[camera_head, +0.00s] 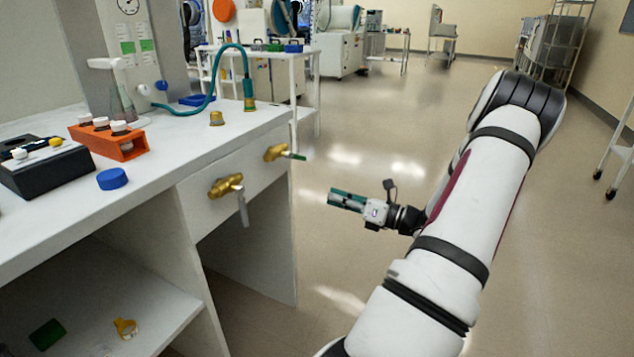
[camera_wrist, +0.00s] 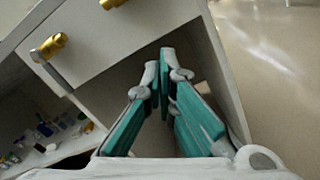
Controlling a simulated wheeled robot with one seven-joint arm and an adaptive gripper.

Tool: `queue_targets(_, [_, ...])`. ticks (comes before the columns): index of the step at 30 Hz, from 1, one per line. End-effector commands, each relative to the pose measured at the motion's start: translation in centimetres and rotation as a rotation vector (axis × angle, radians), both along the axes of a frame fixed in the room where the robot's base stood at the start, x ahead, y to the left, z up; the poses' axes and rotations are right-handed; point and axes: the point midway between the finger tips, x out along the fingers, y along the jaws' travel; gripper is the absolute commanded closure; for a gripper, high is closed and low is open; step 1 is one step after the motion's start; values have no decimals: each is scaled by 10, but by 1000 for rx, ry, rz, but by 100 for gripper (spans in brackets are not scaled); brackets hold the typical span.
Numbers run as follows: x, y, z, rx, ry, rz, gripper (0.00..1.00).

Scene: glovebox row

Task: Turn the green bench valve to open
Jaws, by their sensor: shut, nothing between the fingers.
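The green bench valve (camera_head: 280,152) is a brass valve on the bench's front panel, with a short green-tipped handle that points right and roughly level in the head view. In the wrist view, only a brass piece of the farther valve (camera_wrist: 112,3) shows at the top edge; its handle is out of frame. My gripper (camera_head: 332,198) hangs over open floor to the right of the bench, apart from the valve and lower in the picture. Its teal fingers are shut and empty, with the tips together in the wrist view (camera_wrist: 165,65).
A second brass valve (camera_head: 226,186) with a grey lever hanging down sits nearer on the same panel; it also shows in the wrist view (camera_wrist: 50,46). An orange rack (camera_head: 125,147), a blue cap (camera_head: 112,179) and a black box (camera_head: 45,175) stand on the bench. Floor beside it is clear.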

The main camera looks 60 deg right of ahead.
Motion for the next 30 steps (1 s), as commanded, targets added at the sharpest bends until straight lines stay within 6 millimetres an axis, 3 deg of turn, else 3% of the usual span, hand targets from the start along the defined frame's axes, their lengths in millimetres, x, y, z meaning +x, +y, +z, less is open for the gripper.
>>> queue_targets(5, [18,2,0,7,-2,3,100])
queue_targets(18, [101,7,2,3,-2,4,100])
queue_targets(24, [105,-8,27,0,-1,0,100])
queue_targets(30, [108,-13,38,3,-1,0,100])
